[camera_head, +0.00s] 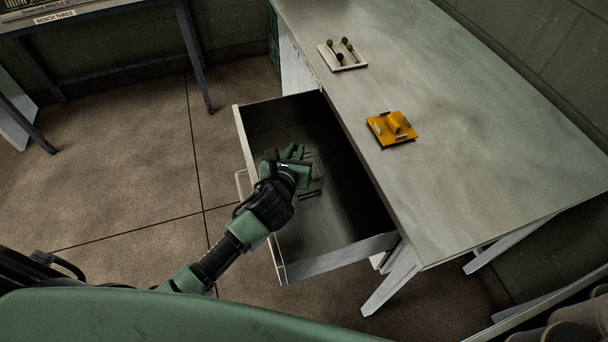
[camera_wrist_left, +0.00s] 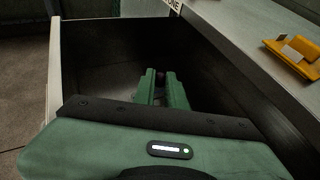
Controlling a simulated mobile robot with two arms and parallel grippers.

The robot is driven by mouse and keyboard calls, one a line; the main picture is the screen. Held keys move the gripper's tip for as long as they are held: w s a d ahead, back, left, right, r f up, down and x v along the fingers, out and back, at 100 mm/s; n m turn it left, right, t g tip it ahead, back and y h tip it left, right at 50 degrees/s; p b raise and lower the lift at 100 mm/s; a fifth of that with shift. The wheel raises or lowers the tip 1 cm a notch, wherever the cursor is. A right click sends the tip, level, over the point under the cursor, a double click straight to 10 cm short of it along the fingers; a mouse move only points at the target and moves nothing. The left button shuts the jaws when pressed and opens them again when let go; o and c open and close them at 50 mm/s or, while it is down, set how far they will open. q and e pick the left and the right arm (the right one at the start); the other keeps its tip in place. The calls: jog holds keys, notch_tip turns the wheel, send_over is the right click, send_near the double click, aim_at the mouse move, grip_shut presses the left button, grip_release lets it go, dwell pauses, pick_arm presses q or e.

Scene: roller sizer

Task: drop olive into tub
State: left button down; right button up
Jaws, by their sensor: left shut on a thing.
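My left gripper (camera_head: 298,156) reaches into the open drawer (camera_head: 350,256). In the left wrist view its green fingers (camera_wrist_left: 161,80) are close together, with a small dark thing that looks like the olive (camera_wrist_left: 160,74) between the tips. The olive is mostly hidden by the fingers. A dull grey-brown object (camera_head: 314,188) shows partly under the gripper in the drawer; it may be the tub, but the hand covers most of it. I cannot tell how high the olive is above it. My right gripper is not in view.
The drawer's front wall (camera_wrist_left: 54,70) and sides surround the hand. Another bench stands at the upper left.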

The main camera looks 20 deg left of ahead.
pick_arm(q)
jog(key=c, duration=1.4)
grip_release()
jog(key=v, duration=0.7)
jog(key=shift+s+r, duration=0.2)
jog(key=shift+s, duration=0.15)
